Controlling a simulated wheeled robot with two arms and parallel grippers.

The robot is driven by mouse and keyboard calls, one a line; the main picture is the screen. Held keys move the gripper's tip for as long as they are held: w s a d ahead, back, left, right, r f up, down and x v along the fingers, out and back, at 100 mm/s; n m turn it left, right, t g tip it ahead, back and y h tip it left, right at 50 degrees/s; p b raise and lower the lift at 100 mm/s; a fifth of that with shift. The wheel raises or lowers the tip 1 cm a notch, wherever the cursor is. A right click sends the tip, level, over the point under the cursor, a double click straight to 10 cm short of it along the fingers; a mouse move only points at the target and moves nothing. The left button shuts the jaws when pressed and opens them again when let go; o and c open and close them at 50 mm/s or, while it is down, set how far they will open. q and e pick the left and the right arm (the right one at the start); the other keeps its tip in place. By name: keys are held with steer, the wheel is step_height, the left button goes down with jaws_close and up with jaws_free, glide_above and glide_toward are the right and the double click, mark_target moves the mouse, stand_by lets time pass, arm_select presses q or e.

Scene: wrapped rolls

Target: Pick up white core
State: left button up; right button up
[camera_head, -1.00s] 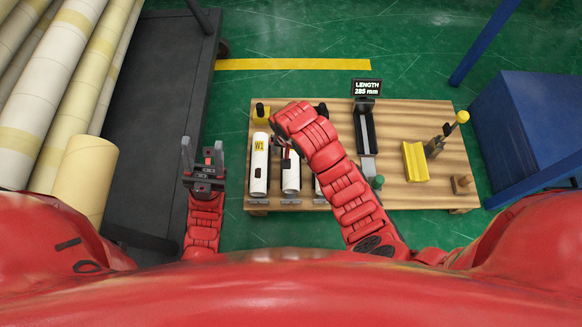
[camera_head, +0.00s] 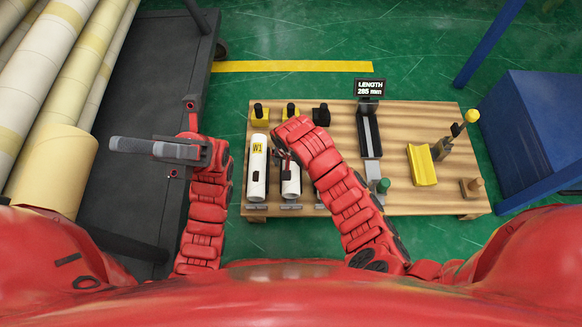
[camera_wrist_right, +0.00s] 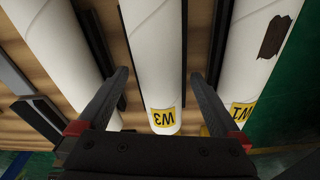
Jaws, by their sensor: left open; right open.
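A white core labelled W1 (camera_head: 257,178) lies at the left end of the wooden table, with a dark patch on its side. A second white core (camera_head: 291,184) lies beside it, partly under my right arm. In the right wrist view the middle white core, labelled W3 (camera_wrist_right: 156,40), runs between the spread fingers of my right gripper (camera_wrist_right: 160,77). The W1 core (camera_wrist_right: 258,50) is at right and another white core (camera_wrist_right: 52,35) at left. I cannot tell whether the fingers touch the middle core. My left gripper (camera_head: 130,147) is open and empty, pointing left over the dark platform.
The table (camera_head: 400,140) also bears a dark trough with a LENGTH 285 mm display (camera_head: 369,87), a yellow V-block (camera_head: 421,165) and small posts. Large rolls (camera_head: 45,95) and a dark platform (camera_head: 150,70) stand left. A blue bin (camera_head: 545,125) stands right.

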steer(key=shift+f, duration=0.2)
steer(key=c, duration=1.4)
